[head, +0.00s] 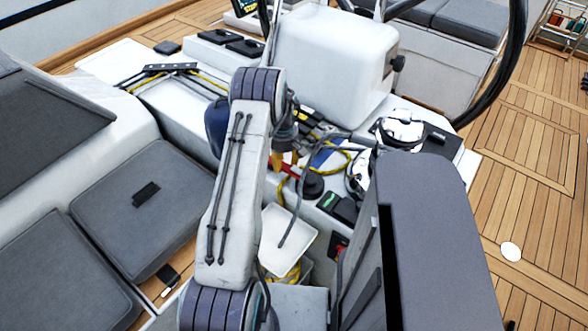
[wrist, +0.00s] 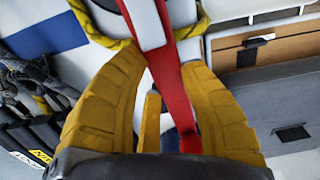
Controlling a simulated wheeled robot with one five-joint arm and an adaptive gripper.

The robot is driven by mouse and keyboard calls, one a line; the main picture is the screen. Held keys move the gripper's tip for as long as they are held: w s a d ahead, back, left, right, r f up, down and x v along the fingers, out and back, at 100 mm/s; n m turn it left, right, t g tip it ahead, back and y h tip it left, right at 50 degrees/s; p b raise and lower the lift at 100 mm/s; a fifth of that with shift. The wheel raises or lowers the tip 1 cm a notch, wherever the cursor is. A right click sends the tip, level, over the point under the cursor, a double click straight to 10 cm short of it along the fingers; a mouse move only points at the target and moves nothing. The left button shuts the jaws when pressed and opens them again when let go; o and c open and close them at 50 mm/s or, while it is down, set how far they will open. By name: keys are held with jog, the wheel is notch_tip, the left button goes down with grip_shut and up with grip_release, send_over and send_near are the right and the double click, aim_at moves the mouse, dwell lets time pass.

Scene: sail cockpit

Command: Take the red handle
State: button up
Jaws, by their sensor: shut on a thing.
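The red handle (wrist: 170,85) runs as a long red strip with a pale inset between the two yellow fingers in the wrist view. My gripper (wrist: 164,45) is shut on it, with a finger on each side. In the head view, a small part of the red handle (head: 290,170) shows beside the yellow fingertips of my gripper (head: 282,160), low over the white cockpit console. My arm hides much of this area, and the handle's far end is out of the wrist view.
Yellow and dark ropes (head: 338,165) and a winch (head: 402,131) crowd the console near my gripper. A white pedestal box (head: 333,60) stands behind, by a dark wheel rim (head: 497,85). A grey cushion (head: 140,205) lies at left. Open teak deck (head: 535,190) is at right.

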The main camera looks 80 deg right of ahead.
aim_at(284, 163)
jog(key=shift+r+p, duration=1.1)
jog(key=shift+r, duration=1.35)
grip_shut()
jog(key=shift+o, duration=0.3)
grip_release()
jog(key=o, duration=1)
jog(key=shift+r, duration=0.15)
notch_tip(284, 163, up, 9)
jog(key=p, duration=0.5)
jog(key=shift+f, duration=0.2)
